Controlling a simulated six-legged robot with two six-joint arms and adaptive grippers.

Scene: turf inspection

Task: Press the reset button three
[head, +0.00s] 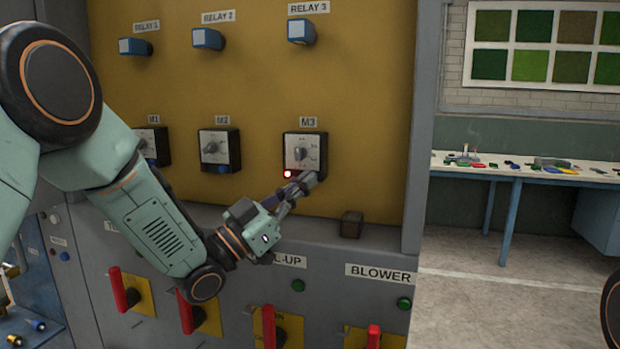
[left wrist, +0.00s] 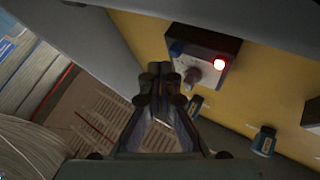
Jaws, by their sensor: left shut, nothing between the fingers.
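The M3 unit (head: 304,145) is a dark box with a light face and a dial on the yellow panel, below the M3 label. A red lamp (head: 287,174) glows at its lower left. My left gripper (head: 311,180) is shut and empty, its tips at the lower right of the unit, covering that corner. In the left wrist view the unit shows with its lit red lamp (left wrist: 220,64) and a blue button (left wrist: 177,48). The shut fingertips (left wrist: 162,76) are close to that button in the picture; whether they touch it I cannot tell. My right gripper is not in view.
The M2 unit (head: 219,150) and M1 unit (head: 153,146) are to the left. The RELAY 3 block (head: 301,31) is above. Red levers (head: 269,327) stick out lower down. A workbench (head: 530,170) is at the right.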

